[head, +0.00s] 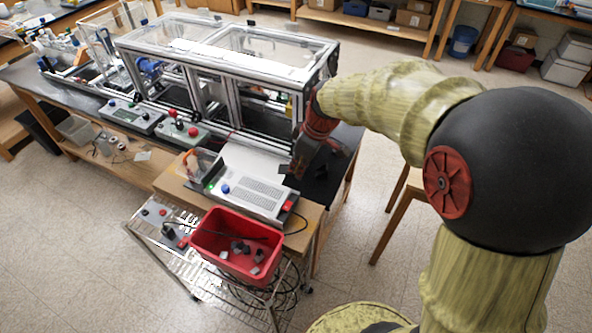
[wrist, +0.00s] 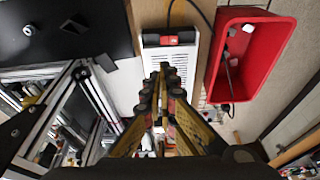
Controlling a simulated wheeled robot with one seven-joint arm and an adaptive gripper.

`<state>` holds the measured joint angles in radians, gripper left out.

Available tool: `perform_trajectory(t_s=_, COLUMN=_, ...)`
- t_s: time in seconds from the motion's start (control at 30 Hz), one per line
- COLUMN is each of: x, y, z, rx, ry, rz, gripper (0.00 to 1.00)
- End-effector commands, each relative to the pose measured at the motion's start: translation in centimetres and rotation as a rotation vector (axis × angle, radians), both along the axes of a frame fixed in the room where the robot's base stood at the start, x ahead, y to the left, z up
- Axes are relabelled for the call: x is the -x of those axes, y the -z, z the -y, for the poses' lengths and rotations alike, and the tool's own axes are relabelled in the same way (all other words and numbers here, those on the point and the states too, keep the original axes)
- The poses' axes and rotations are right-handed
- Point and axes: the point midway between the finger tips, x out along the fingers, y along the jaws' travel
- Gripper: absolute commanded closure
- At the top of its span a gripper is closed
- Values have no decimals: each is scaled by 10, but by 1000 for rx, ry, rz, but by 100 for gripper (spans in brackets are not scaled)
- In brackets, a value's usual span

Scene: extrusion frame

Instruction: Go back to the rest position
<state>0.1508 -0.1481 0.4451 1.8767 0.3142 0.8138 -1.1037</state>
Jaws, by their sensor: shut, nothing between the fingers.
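My gripper (head: 303,160) is at the right end of the extrusion frame (head: 205,62), at the end of my arm, which reaches in from the right. In the wrist view, my gripper (wrist: 165,90) has its fingers together with nothing between them. The aluminium extrusion frame with clear top panels stands on the dark bench. Part of it shows at the left of the wrist view (wrist: 85,100). The fingers hide part of the white vented box (wrist: 180,62) beyond them. In the head view my fingertips are small and partly hard to make out.
The vented box (head: 250,190) sits on a wooden cart top, with a red bin (head: 205,235) of small dark parts in front. The red bin also shows in the wrist view (wrist: 285,35). Control boxes (head: 132,115) stand left on the bench. Open floor (head: 345,265) lies right of the cart.

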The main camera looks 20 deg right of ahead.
Motion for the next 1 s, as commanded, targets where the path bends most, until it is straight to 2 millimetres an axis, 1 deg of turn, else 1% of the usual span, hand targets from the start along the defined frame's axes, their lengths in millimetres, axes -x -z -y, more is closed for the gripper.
perform_trajectory(t_s=0.33, x=0, y=0, z=0, rx=-3, ry=12, rz=-3, gripper=100)
perform_trajectory(t_s=0.47, x=1, y=1, z=0, rx=-21, ry=106, rz=-27, gripper=100)
perform_trajectory(t_s=0.5, x=5, y=3, z=1, rx=-27, ry=152, rz=-45, gripper=100)
perform_trajectory(t_s=0.57, x=16, y=10, z=2, rx=-35, ry=229, rz=-87, gripper=100)
perform_trajectory(t_s=0.6, x=25, y=14, z=3, rx=-35, ry=285, rz=-115, gripper=100)
perform_trajectory(t_s=0.67, x=40, y=14, z=5, rx=-34, ry=368, rz=-144, gripper=100)
perform_trajectory(t_s=0.77, x=67, y=7, z=5, rx=-26, ry=498, rz=-163, gripper=100)
perform_trajectory(t_s=0.83, x=90, y=-1, z=5, rx=-20, ry=588, rz=-162, gripper=100)
perform_trajectory(t_s=0.97, x=132, y=-15, z=3, rx=-13, ry=724, rz=-122, gripper=100)
perform_trajectory(t_s=1.0, x=145, y=-19, z=3, rx=-13, ry=756, rz=-103, gripper=100)
